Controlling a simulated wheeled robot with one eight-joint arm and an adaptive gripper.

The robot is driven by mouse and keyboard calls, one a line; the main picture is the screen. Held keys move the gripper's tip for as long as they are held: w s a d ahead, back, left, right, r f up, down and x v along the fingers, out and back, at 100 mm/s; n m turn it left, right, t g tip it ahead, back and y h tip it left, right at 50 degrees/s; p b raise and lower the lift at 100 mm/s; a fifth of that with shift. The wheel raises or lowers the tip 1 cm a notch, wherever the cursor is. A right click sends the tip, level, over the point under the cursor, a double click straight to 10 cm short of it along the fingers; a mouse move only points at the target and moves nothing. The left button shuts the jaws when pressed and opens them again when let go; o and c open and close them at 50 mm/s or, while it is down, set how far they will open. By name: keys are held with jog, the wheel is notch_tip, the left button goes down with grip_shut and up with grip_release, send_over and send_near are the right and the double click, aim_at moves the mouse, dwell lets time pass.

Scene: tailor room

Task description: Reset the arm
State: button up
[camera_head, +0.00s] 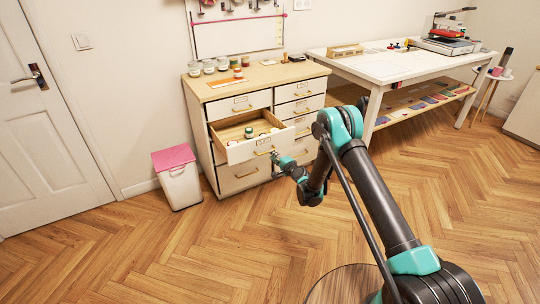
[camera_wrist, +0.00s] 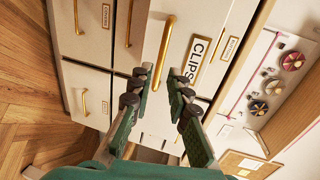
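My arm (camera_head: 375,195) reaches from the lower right toward the cabinet, bent at its joints. My gripper (camera_head: 275,158) is at the front of an open drawer (camera_head: 250,146), close to its brass handle (camera_head: 265,152). In the wrist view, my gripper (camera_wrist: 160,73) has its two fingers apart with nothing between the tips. The drawer's brass handle (camera_wrist: 166,45) lies just beyond the tips, beside a label reading "CLIPS" (camera_wrist: 196,58). Whether a finger touches the handle or drawer front cannot be told.
The cabinet (camera_head: 237,184) carries several jars on top. The open drawer sticks out and holds small jars (camera_head: 249,132). A white bin with a pink lid (camera_head: 178,178) stands left of it, a white table (camera_head: 405,65) right. The wooden floor (camera_head: 180,255) in front is clear.

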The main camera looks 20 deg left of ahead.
jog(key=shift+s+d+r, duration=0.15)
jog(key=shift+s+d, duration=0.15)
jog(key=shift+d, duration=0.05)
jog(key=d+r+n+g+h, duration=0.1)
jog(key=d+r+n+h, duration=0.15)
jog(key=d+r, duration=1)
jog(key=s+d+r+n+g+h, duration=0.1)
jog(key=s+d+r+n, duration=0.1)
jog(key=s+d+r, duration=0.45)
jog(key=s+d+r+n+h, duration=0.1)
jog(key=s+d+r+h, duration=0.15)
jog(key=d, duration=0.65)
jog(key=s+d+n+g+h, duration=0.1)
jog(key=s+d+g+h, duration=0.1)
jog(key=s+d, duration=1)
jog(key=s+d+f+n+g+h, duration=0.1)
jog(key=s+d+h, duration=0.3)
jog(key=s+d, duration=0.9)
jog(key=s, duration=0.7)
jog(key=shift+f+n+g, duration=0.15)
jog(key=shift+n+g, duration=0.2)
jog(key=shift+g, duration=0.05)
jog(key=shift+w+a, duration=0.1)
